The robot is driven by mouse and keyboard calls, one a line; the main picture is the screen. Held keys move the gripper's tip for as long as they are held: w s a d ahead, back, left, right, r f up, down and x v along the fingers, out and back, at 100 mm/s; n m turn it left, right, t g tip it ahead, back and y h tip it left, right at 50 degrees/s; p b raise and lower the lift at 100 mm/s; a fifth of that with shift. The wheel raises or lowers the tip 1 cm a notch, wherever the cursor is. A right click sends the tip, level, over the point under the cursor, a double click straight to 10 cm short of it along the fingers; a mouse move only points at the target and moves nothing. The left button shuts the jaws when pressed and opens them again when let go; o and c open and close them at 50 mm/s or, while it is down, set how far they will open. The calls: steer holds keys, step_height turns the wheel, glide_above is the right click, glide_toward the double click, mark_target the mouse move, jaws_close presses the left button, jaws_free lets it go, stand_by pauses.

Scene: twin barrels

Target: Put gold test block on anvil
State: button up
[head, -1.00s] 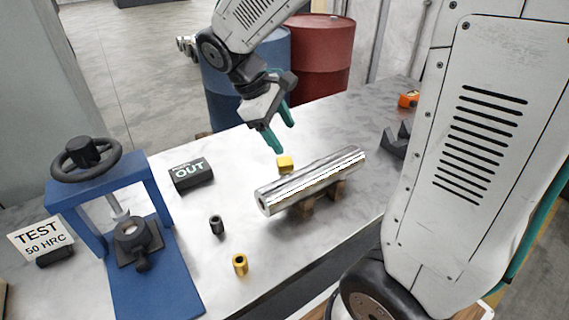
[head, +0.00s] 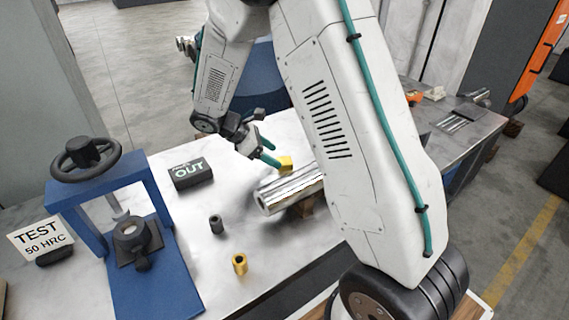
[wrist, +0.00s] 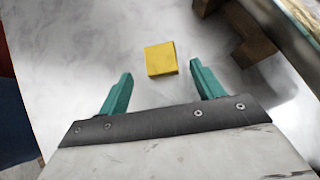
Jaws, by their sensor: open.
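The gold test block (head: 286,162) sits on the table just behind the shiny metal cylinder. In the wrist view the gold block (wrist: 161,59) lies beyond and between my open fingertips, apart from both. My gripper (head: 270,153) is open and empty, with teal fingers close to the block's left side; it also shows in the wrist view (wrist: 160,75). The anvil (head: 131,232) is the dark round seat under the screw of the blue press (head: 112,190) at the left. The press's handwheel is above it.
The shiny cylinder (head: 280,193) rests on wooden supports, partly hidden by my arm. A black OUT sign (head: 190,174), a dark bushing (head: 216,224) and a gold bushing (head: 240,264) stand between press and cylinder. A TEST 50 HRC sign (head: 41,238) is at far left.

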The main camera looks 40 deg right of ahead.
steer(key=x, duration=0.4)
steer(key=shift+s+d+r, duration=0.1)
steer(key=shift+d, duration=0.05)
steer(key=c, duration=1.4)
step_height(320, 180, up, 11)
step_height(320, 180, up, 6)
glide_above(283, 160)
steer(key=w+a+f+n+t, duration=0.1)
steer(key=w+f+n+t, duration=0.1)
steer(key=w+n+t, duration=0.65)
steer(key=w+a+f+n+t+y, duration=0.2)
steer(key=a+f+n, duration=0.1)
steer(key=a+n, duration=0.2)
steer(key=w+a+f+n+t+y, duration=0.1)
steer(key=w+a+f+n+y, duration=0.1)
steer(key=a+n, duration=0.3)
steer(key=shift+w+a+f+n+t+y, duration=0.25)
steer(key=shift+a+f+n+t+y, duration=0.1)
steer(key=shift+a+f+y, duration=0.35)
